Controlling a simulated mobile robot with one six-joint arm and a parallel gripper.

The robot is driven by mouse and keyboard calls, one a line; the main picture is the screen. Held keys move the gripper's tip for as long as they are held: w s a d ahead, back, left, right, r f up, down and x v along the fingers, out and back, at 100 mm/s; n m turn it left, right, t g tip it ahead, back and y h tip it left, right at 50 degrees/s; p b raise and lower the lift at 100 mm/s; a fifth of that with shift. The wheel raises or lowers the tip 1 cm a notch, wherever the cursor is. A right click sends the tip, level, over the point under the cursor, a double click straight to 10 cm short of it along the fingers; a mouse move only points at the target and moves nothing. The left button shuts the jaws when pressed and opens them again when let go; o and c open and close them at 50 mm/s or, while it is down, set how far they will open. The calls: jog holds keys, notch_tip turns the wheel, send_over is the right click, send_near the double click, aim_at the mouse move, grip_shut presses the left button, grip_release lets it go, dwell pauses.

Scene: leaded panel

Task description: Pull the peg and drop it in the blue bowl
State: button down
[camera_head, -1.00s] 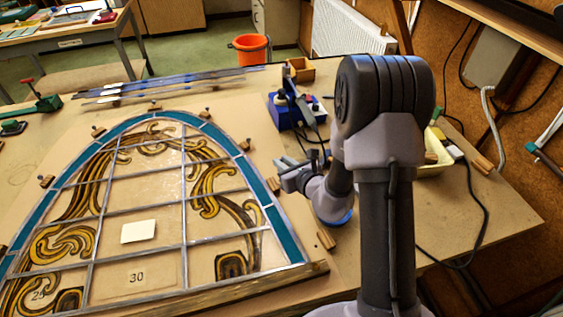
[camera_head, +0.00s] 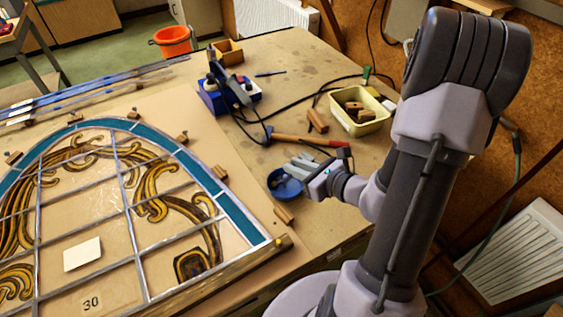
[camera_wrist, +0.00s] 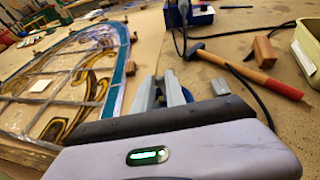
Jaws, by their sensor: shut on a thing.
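The blue bowl (camera_head: 274,186) stands on the table right of the leaded panel (camera_head: 130,262). My gripper (camera_head: 295,165) is over the bowl's far right side in the head view, and its fingers cover part of the bowl. In the wrist view my gripper (camera_wrist: 160,84) points away from the camera, and part of the bowl (camera_wrist: 187,97) shows by the right finger. The jaws are shut on the peg, which is mostly hidden by the fingers. Small wooden blocks, one of them here (camera_head: 219,172), line the panel's arched edge.
A red-handled hammer (camera_head: 303,140) lies just behind my gripper. A cream tub (camera_head: 375,126) holding wooden blocks stands to the right, with a loose block (camera_head: 317,120) beside it. A blue soldering station (camera_head: 215,100) and black cables are farther back. A wooden block (camera_head: 284,215) lies in front of the bowl.

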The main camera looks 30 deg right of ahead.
dwell(0.4)
jog(key=shift+w+a, duration=0.2)
jog(key=shift+w, duration=0.6)
jog(key=shift+f, duration=0.1)
jog(key=shift+s+f+b, duration=0.15)
jog(key=shift+f+b, duration=0.7)
jog(key=shift+b, duration=0.15)
jog(key=c, duration=1.3)
grip_release()
